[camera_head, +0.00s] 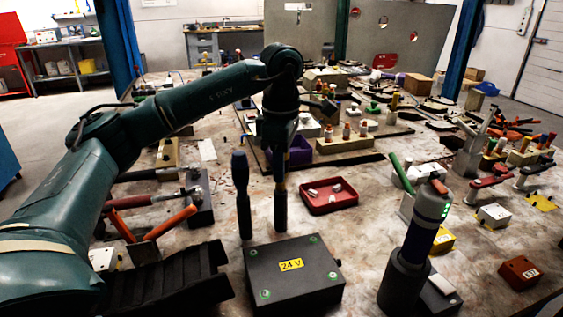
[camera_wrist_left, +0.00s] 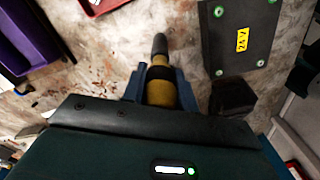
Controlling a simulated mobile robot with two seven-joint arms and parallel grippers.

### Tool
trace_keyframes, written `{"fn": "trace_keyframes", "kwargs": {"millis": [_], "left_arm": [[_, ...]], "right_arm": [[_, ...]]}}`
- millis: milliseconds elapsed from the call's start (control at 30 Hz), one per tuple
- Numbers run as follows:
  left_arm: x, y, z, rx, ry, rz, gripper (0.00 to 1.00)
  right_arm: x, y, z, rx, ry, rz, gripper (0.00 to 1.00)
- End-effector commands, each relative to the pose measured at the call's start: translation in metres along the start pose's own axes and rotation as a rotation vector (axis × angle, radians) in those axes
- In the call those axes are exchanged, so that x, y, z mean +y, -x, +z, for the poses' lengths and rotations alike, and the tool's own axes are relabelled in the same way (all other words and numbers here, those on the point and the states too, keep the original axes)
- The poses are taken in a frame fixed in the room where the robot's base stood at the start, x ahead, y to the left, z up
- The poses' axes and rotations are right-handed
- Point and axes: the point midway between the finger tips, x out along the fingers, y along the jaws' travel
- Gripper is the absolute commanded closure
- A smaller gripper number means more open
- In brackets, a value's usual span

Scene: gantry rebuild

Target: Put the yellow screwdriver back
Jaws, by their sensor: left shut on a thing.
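My left gripper (camera_head: 281,165) points down over the table, left of the red tray. It is shut on the yellow screwdriver (camera_wrist_left: 160,92), whose yellow grip with a dark band shows between the two blue fingers in the left wrist view. The screwdriver's dark end (camera_wrist_left: 160,45) extends beyond the fingers. In the head view the held tool hangs about upright behind the 24V box; whether its lower end touches anything is unclear. My right gripper is not in view.
A dark tool (camera_head: 242,195) stands upright just left of my gripper. The black 24V box (camera_head: 295,275) is in front, the red tray (camera_head: 329,207) right. A black ribbed rack (camera_head: 165,284) lies front left. A dark blue device (camera_head: 420,235) stands front right.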

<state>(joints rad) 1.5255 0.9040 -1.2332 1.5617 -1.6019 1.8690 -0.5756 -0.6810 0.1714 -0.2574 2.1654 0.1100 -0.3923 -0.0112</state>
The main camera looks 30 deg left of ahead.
Motion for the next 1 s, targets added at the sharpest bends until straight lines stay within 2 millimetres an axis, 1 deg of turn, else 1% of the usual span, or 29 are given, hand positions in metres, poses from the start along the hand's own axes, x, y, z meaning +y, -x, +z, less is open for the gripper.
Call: {"fn": "trace_keyframes", "kwargs": {"millis": [300, 333, 633, 967, 1000], "left_arm": [[0.0001, -0.0015, 0.0, -0.001, 0.0, 0.001, 1.0], [0.0001, -0.0015, 0.0, -0.001, 0.0, 0.001, 0.7], [0.0001, -0.0016, 0.0, 0.0, 0.0, 0.0, 0.46], [0.0, -0.002, 0.0, 0.0, 0.0, 0.0, 0.46], [0.0004, 0.0032, 0.0004, -0.001, 0.0, 0.002, 0.46]], "right_arm": [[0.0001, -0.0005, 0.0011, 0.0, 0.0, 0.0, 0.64], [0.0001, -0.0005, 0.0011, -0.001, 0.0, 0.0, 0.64], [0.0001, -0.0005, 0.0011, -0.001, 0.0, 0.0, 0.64], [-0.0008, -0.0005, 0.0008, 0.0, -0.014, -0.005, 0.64], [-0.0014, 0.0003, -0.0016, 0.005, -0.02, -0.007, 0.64]]}}
